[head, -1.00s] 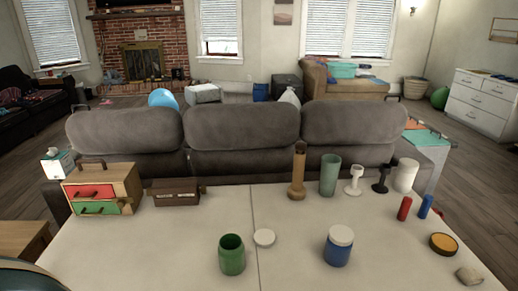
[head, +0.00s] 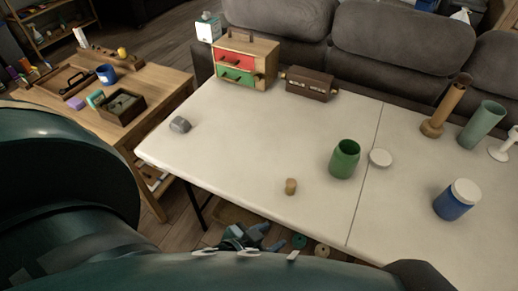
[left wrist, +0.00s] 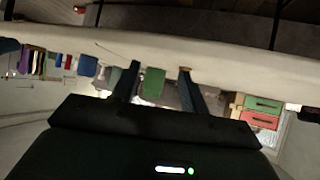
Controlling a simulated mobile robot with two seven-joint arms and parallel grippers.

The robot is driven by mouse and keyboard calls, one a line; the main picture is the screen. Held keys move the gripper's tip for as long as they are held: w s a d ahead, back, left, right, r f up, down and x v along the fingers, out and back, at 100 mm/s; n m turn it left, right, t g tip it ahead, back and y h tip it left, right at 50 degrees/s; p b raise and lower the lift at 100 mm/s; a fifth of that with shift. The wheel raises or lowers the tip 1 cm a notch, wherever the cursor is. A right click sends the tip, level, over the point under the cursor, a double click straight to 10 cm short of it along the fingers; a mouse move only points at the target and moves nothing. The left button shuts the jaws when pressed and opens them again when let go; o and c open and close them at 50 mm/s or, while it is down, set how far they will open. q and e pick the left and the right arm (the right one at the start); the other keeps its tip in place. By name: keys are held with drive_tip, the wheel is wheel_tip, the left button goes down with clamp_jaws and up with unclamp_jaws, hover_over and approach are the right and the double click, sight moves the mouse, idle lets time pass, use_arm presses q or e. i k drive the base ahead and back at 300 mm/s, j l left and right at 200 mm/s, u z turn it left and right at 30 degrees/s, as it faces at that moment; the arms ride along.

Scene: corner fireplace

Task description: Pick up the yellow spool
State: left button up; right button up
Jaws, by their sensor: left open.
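A small tan-yellow cylinder (head: 291,186) stands near the front edge of the white table in the head view; it is the nearest match to a yellow spool, but I cannot be sure that it is one. My left gripper (left wrist: 160,78) is open in the left wrist view, which is upside down. Its two dark fingers are apart with nothing held between them. The green jar (left wrist: 153,83) shows beyond the gap. In the head view my large dark-green arm fills the lower left, and I cannot make out the fingertips there. My right gripper is not in view.
The white table (head: 240,130) holds a green jar (head: 344,159), a white lid (head: 380,158), a blue jar (head: 457,199), a drawer box (head: 246,60), a brown box (head: 309,84) and a grey lump (head: 180,124). A wooden side table (head: 160,88) stands left. Table space around the cylinder is clear.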

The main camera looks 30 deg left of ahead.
sight(291, 183)
drive_tip(key=u, duration=0.65)
drive_tip(key=k+j+z, duration=0.1)
drive_tip(key=z, duration=0.35)
drive_tip(key=k+j+z, duration=0.15)
drive_tip(key=z, duration=0.25)
drive_tip(key=k+j+z, duration=0.2)
drive_tip(key=z, duration=0.25)
drive_tip(key=k+j+z, duration=0.25)
drive_tip(key=k, duration=0.2)
drive_tip(key=i, duration=0.5)
